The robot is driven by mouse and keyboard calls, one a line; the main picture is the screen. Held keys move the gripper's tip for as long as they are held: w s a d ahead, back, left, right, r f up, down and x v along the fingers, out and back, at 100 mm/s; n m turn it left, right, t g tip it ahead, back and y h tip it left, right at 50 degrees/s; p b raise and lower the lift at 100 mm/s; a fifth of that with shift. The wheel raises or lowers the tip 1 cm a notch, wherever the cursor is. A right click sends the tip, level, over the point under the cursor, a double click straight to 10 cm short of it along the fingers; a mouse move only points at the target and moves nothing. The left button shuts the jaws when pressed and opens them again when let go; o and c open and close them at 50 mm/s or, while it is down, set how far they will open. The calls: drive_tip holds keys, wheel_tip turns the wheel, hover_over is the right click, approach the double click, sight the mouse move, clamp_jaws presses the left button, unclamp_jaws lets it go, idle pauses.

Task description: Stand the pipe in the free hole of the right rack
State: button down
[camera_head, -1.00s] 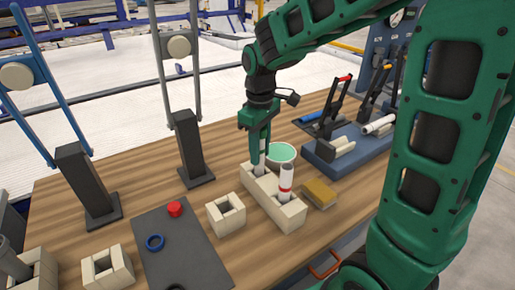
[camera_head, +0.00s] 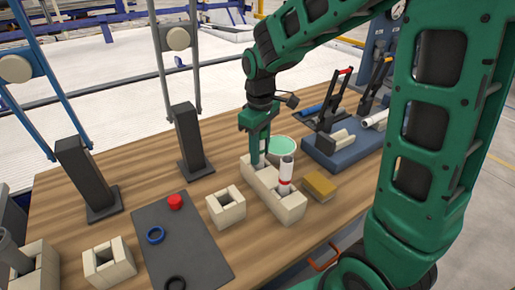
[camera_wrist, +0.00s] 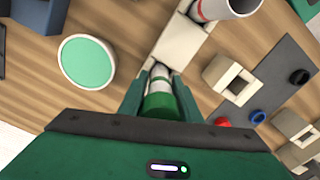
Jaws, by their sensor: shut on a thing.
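My gripper (camera_head: 258,158) is shut on a white pipe with a green band (camera_wrist: 161,82), held upright between its fingers. It is over the back-left end of the right rack (camera_head: 290,210), a long row of cream blocks. The pipe's lower end is hidden by the fingers and rack, so I cannot tell how deep it sits in the hole there. A second white pipe with a red band (camera_head: 285,172) stands upright in the rack's front part; it also shows at the top of the wrist view (camera_wrist: 225,8).
A green-topped round container (camera_head: 282,147) is close behind the rack. A yellow-brown block (camera_head: 319,186) lies to its right, and a blue base with clamps (camera_head: 345,150) beyond. A square cream block (camera_head: 226,208) and a dark mat (camera_head: 185,250) are to the left.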

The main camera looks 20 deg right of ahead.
drive_tip(key=shift+f, duration=0.75)
drive_tip(key=c, duration=1.2)
unclamp_jaws()
drive_tip(key=shift+r, duration=0.1)
wheel_tip(320, 180, up, 10)
drive_tip(key=shift+w+r, duration=0.1)
drive_tip(key=shift+r, duration=0.2)
